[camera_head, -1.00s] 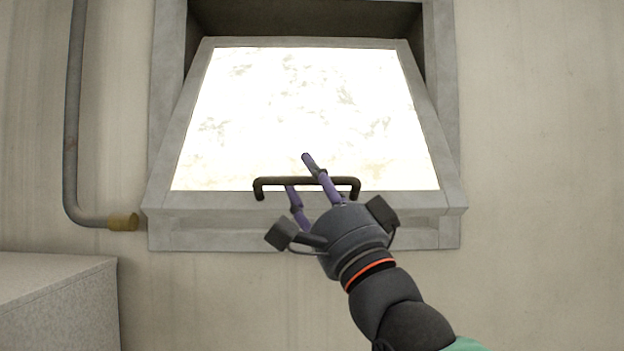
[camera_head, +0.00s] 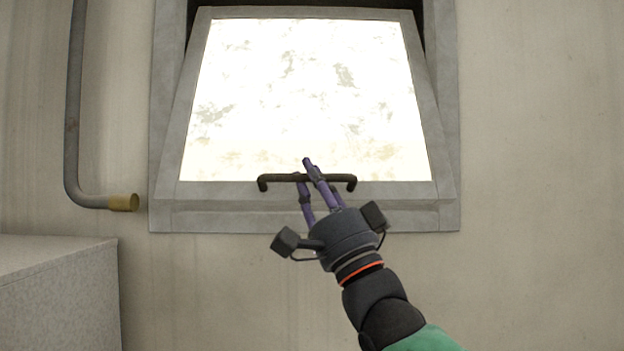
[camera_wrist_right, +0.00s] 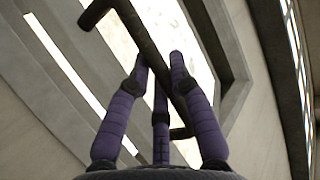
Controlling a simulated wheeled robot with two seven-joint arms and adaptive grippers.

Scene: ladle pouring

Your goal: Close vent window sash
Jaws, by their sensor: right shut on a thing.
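The vent window sash (camera_head: 215,192) is a grey frame around a bright, stained pane, leaning outward at the top or bottom edge within the grey wall frame (camera_head: 447,90). A dark gap shows above the sash's top rail. A dark bar handle (camera_head: 277,178) is fixed on its lower rail. My right gripper (camera_head: 306,172) is shut on the handle, with its purple fingers around the bar's middle. In the right wrist view the handle (camera_wrist_right: 146,42) runs diagonally between the fingers (camera_wrist_right: 160,75). My left gripper is in neither view.
A grey pipe (camera_head: 73,110) with a brass-coloured end (camera_head: 123,203) runs down the wall left of the window. A pale grey block (camera_head: 60,295) stands at lower left. The wall right of the window is bare.

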